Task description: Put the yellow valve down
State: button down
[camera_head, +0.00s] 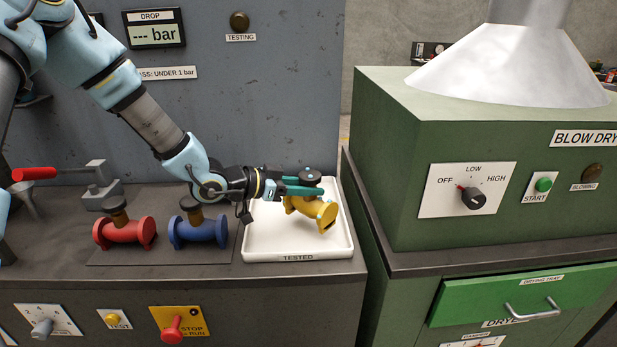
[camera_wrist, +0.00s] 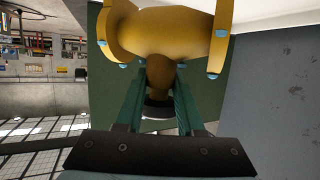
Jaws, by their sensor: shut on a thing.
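The yellow valve (camera_head: 313,209) is a flanged spool with a dark round cap on top. My gripper (camera_head: 303,186) is shut on its neck, just below the cap. The valve is tilted and sits over the white tray (camera_head: 298,243) labelled TESTED. Whether it touches the tray floor is hard to tell. In the wrist view the yellow valve (camera_wrist: 165,35) fills the top, with its neck between the two green fingers of my gripper (camera_wrist: 160,88).
A red valve (camera_head: 124,232) and a blue valve (camera_head: 198,230) stand on a dark mat left of the tray. A green blow dryer cabinet (camera_head: 390,170) stands close to the tray's right. A vise with a red handle (camera_head: 35,174) is at the far left.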

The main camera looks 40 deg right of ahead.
aim_at(304, 198)
jog(key=shift+f, duration=1.5)
jog(key=shift+f, duration=0.1)
jog(key=c, duration=0.5)
grip_release()
jog(key=shift+f, duration=0.1)
jog(key=shift+w+a, duration=0.1)
jog(key=shift+a, duration=0.05)
jog(key=b+v, duration=0.1)
jog(key=v, duration=1)
jog(key=shift+a+r+b, duration=0.3)
jog(key=shift+a+b, duration=0.05)
jog(key=shift+b, duration=0.05)
